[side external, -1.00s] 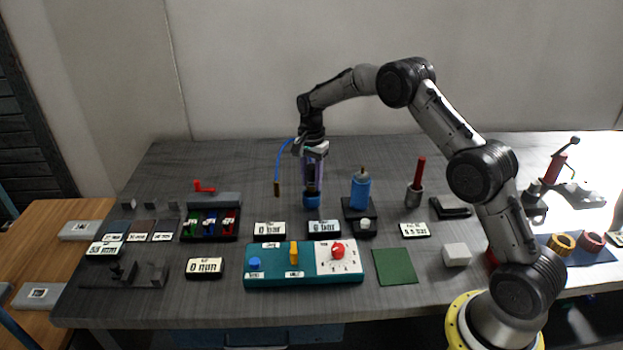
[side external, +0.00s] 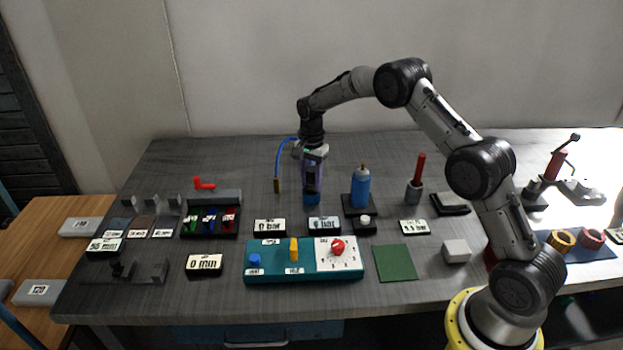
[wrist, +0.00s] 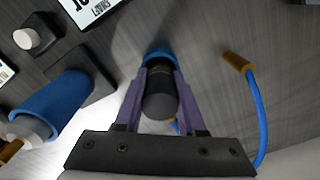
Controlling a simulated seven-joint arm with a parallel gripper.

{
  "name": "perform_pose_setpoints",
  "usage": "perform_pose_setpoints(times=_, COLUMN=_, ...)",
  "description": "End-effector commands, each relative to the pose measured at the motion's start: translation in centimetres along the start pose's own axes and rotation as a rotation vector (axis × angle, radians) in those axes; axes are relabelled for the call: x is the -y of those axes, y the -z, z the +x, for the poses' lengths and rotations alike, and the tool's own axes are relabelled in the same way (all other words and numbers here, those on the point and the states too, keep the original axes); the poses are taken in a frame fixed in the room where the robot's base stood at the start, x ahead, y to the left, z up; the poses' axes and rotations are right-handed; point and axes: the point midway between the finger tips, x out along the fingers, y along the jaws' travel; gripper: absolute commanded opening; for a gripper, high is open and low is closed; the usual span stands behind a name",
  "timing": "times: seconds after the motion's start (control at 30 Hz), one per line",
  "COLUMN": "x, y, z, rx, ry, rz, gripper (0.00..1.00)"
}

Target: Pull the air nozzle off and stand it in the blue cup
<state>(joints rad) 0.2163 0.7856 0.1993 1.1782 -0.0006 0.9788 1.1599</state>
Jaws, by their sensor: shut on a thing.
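The air nozzle appears to be the dark, rounded cylinder (wrist: 160,98) between my gripper's purple fingers. My gripper (wrist: 159,72) is shut on it, pointing down. It also shows in the side view (side external: 312,186). The blue cup (side external: 311,199) stands on the table directly below the fingers. Its blue rim (wrist: 157,54) shows around the nozzle's far end in the wrist view. The nozzle's lower end seems to be inside the cup; whether it touches the bottom is hidden. A blue hose (side external: 277,160) with a bare brass end (side external: 277,186) hangs left of my gripper, apart from the nozzle.
A blue bottle (side external: 361,187) on a dark base stands right of the cup. A red-handled tool (side external: 418,179) is further right. In front are label plates and a teal control panel (side external: 304,262). A rack of coloured pieces (side external: 211,220) is at left.

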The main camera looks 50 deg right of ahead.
Motion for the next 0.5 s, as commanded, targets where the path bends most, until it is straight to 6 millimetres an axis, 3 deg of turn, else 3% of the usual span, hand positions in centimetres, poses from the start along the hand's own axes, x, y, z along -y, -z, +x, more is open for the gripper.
perform_pose_setpoints(times=0.23, x=0.04, y=0.02, z=0.65, rx=-0.001, ry=0.001, rz=0.000, gripper=0.00)
perform_pose_setpoints(times=0.27, x=0.05, y=0.02, z=0.61, rx=-0.001, ry=0.002, rz=0.000, gripper=0.45)
perform_pose_setpoints(times=0.43, x=-0.03, y=0.01, z=0.69, rx=0.000, ry=-0.001, rz=0.000, gripper=0.74)
perform_pose_setpoints(times=0.5, x=-0.07, y=0.00, z=0.72, rx=0.001, ry=-0.002, rz=0.000, gripper=0.74)
